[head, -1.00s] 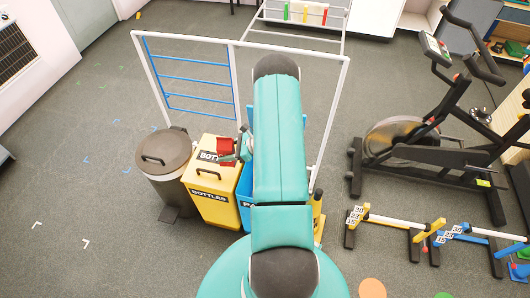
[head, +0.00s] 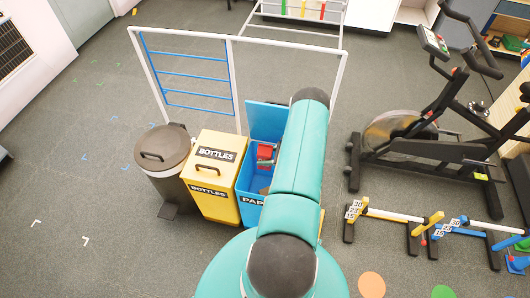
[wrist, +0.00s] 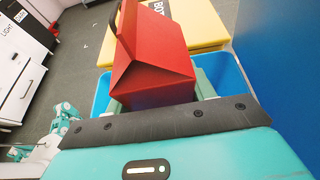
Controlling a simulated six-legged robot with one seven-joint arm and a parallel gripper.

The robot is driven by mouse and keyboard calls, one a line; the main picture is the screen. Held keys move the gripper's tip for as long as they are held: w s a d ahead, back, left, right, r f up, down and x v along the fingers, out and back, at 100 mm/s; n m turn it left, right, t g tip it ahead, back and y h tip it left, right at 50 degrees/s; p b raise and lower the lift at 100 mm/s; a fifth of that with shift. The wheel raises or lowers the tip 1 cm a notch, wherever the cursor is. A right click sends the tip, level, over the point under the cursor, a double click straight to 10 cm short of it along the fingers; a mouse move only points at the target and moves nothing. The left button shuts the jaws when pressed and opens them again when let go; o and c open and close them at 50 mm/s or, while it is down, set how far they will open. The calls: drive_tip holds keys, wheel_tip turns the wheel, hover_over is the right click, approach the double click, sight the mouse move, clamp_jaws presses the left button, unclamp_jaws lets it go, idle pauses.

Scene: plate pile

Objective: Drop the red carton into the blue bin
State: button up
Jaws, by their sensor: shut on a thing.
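The red carton (head: 265,152) shows small in the head view, at the opening of the blue bin (head: 251,212). In the wrist view the carton (wrist: 150,62) is large, with a peaked top and a dark handle. My gripper (wrist: 160,96) is shut on it; parts of its grey-green fingers show on either side. In the wrist view the blue bin's rim and walls (wrist: 225,70) lie around and below the carton. The bin's lid (head: 266,117) stands raised at the back. My arm covers the bin's right side in the head view. How deep the carton hangs is unclear.
A yellow BOTTLES bin (head: 215,172) with a closed lid stands directly left of the blue bin. A grey pedal bin (head: 163,160) stands further left. A white frame with blue bars (head: 190,75) rises behind the bins. An exercise bike (head: 425,130) and low hurdles (head: 400,217) are to the right.

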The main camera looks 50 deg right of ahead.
drive_tip(key=shift+f, duration=0.45)
drive_tip(key=o, duration=1)
drive_tip(key=shift+o, duration=0.2)
drive_tip(key=v, duration=1.3)
drive_tip(key=shift+s+d, duration=0.2)
drive_tip(key=shift+s, duration=0.1)
drive_tip(key=shift+r, duration=0.1)
